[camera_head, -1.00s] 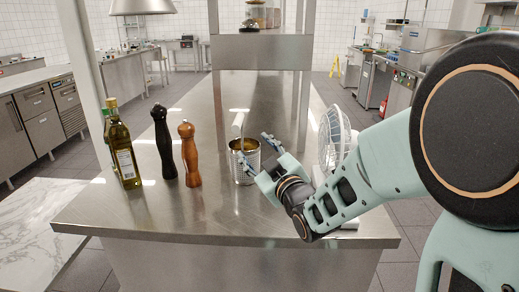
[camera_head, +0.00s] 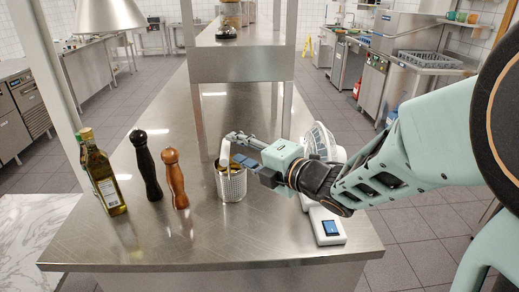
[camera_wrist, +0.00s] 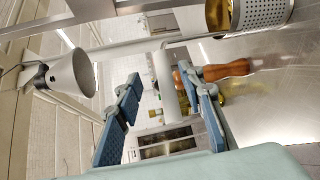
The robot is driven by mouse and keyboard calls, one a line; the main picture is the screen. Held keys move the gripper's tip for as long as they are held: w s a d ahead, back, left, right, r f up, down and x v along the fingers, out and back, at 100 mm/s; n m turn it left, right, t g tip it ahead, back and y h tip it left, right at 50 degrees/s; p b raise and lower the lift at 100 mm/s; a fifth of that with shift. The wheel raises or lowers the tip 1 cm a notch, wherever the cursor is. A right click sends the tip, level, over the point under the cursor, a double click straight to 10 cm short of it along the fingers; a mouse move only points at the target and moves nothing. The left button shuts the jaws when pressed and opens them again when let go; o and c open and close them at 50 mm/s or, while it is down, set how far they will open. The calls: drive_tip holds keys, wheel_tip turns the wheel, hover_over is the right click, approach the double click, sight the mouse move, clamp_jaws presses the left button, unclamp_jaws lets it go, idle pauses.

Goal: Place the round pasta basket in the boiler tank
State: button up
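The round pasta basket (camera_head: 232,186) is a perforated metal cylinder standing upright on the steel counter, with something yellow inside. Its pale handle (camera_head: 225,152) rises from the rim. In the wrist view the basket (camera_wrist: 262,13) is at the top right, and the handle (camera_wrist: 166,82) shows between the fingers. My gripper (camera_head: 241,148) is at handle height, just right of the handle, with its fingers apart. In the wrist view my gripper (camera_wrist: 163,108) is open, with a gap on both sides of the handle. I cannot make out a boiler tank.
On the steel counter (camera_head: 270,245), an oil bottle (camera_head: 103,175), a black mill (camera_head: 147,167) and a brown mill (camera_head: 174,178) stand left of the basket. A white device with a screen (camera_head: 329,226) stands right, under my arm. A steel shelf (camera_head: 242,62) overhangs behind.

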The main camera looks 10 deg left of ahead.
sight(225, 143)
drive_tip(key=shift+f+p+x, duration=0.15)
drive_tip(key=shift+p+x, duration=0.15)
drive_tip(key=shift+x, duration=1.05)
drive_tip(key=shift+f+p+x, duration=0.15)
drive_tip(key=shift+p+x, duration=0.1)
drive_tip(key=shift+x, duration=1.15)
drive_tip(key=shift+s+a, duration=0.1)
drive_tip(key=shift+s, duration=0.1)
drive_tip(key=shift+c, duration=0.4)
clamp_jaws()
drive_tip(key=shift+r, duration=0.1)
